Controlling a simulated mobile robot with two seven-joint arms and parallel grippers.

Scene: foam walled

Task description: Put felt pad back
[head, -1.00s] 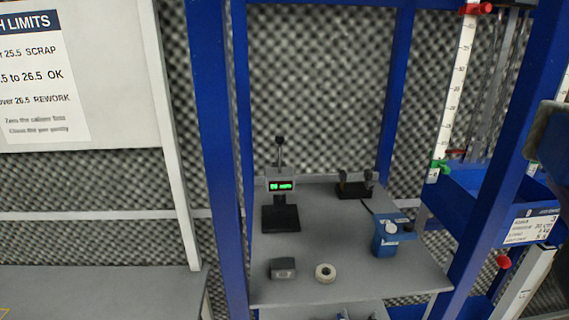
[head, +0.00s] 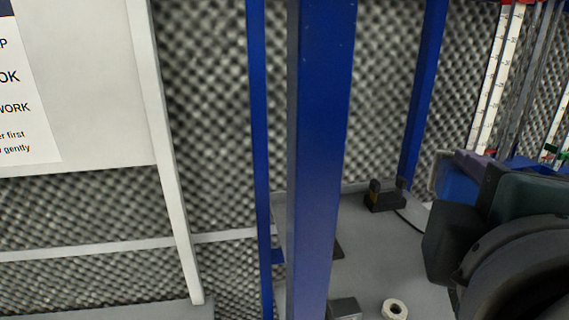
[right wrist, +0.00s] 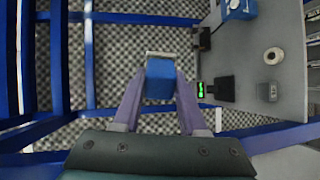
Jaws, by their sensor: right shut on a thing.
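My right gripper (head: 462,172) is at the right of the head view, with its dark wrist large in the foreground. It is shut on a blue block with a pale grey layer on its far face, apparently the felt pad (right wrist: 160,82). In the right wrist view, the two purple fingers of the right gripper (right wrist: 160,76) hold its sides, and it is clear of any surface. In the head view the felt pad (head: 456,188) is partly hidden by the gripper. My left gripper is not in view.
A blue post (head: 320,150) stands before the grey bench (head: 365,265). On the bench are a black holder (head: 384,196), a pale ring (head: 394,309) and a grey block (head: 344,309). The green-lit display (right wrist: 201,90) shows in the wrist view. A whiteboard (head: 95,90) is at left.

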